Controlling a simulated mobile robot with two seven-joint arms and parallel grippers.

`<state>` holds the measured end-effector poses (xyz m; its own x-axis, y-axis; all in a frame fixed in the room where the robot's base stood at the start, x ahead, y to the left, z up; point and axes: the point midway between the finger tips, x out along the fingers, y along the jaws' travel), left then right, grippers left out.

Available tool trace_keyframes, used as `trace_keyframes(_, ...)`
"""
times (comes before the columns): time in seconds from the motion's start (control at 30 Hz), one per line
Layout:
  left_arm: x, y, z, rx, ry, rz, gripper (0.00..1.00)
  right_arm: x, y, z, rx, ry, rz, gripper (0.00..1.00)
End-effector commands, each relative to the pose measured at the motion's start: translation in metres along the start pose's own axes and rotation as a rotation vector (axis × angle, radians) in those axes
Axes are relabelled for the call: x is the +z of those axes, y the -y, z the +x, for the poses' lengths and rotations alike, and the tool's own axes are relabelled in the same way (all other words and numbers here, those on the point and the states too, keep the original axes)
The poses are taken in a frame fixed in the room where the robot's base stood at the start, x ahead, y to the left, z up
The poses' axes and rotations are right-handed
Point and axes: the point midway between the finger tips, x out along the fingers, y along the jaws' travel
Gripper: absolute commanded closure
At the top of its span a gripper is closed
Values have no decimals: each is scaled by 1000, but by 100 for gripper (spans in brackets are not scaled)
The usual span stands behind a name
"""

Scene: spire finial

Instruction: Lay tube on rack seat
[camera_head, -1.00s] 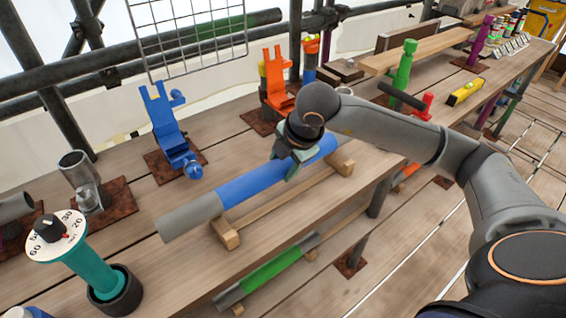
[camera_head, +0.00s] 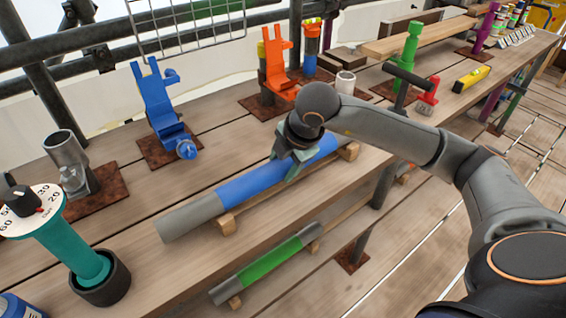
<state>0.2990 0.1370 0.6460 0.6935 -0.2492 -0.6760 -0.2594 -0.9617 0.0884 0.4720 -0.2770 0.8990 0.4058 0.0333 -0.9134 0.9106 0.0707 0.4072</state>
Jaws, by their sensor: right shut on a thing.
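A grey tube with a blue middle (camera_head: 243,186) lies along the plank bench, over a low wooden rack with blocks (camera_head: 227,223) under it. My right gripper (camera_head: 291,172) is shut on the tube at its blue part, right of its middle. Whether the tube rests on the blocks or hangs just above them I cannot tell. A second tube with a green middle (camera_head: 268,262) lies on wooden blocks on a lower level in front. My left gripper is not in view.
A blue bracket (camera_head: 161,108) and an orange bracket (camera_head: 277,64) stand on rusty plates behind the tube. A teal post with a dial (camera_head: 75,249) stands front left.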

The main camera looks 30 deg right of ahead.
Motion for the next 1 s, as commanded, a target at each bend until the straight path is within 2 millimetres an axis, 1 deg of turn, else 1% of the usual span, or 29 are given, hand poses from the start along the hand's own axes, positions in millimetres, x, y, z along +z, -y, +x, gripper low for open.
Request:
trace_keyframes(0.37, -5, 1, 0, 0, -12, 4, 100, 0, -2, -1, 9, -1, 1, 100)
trace_keyframes(0.4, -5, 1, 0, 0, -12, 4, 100, 0, -2, -1, 9, -1, 0, 36)
trace_keyframes(0.67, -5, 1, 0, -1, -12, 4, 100, 0, -1, 0, 4, 0, 0, 7)
trace_keyframes(0.83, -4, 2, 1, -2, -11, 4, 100, 0, 0, 1, 2, 0, 0, 5)
trace_keyframes(0.87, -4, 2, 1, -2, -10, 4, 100, 0, 3, 3, -7, 1, 0, 4)
trace_keyframes(0.9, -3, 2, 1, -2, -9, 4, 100, 0, 3, 3, -7, 1, 0, 0)
trace_keyframes(1.0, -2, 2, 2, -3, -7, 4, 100, 0, 2, 3, -5, 0, 0, 0)
